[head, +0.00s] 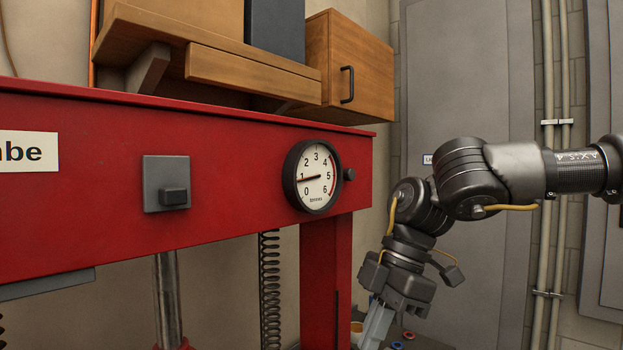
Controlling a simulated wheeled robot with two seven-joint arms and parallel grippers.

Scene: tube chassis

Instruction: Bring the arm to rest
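My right arm comes in from the right edge and bends down in front of the grey door. My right gripper (374,330) hangs at the bottom of the view, to the right of the red press post. Its fingertips are cut off or hard to make out, so I cannot tell whether it is open or shut. My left arm and gripper are not in view.
A red press frame (100,210) fills the left side, with a round gauge (315,177) and a grey switch box (166,184). A wooden cabinet (360,75) is above. Pipes (548,120) run up the right wall. Small coloured rings (408,335) lie below.

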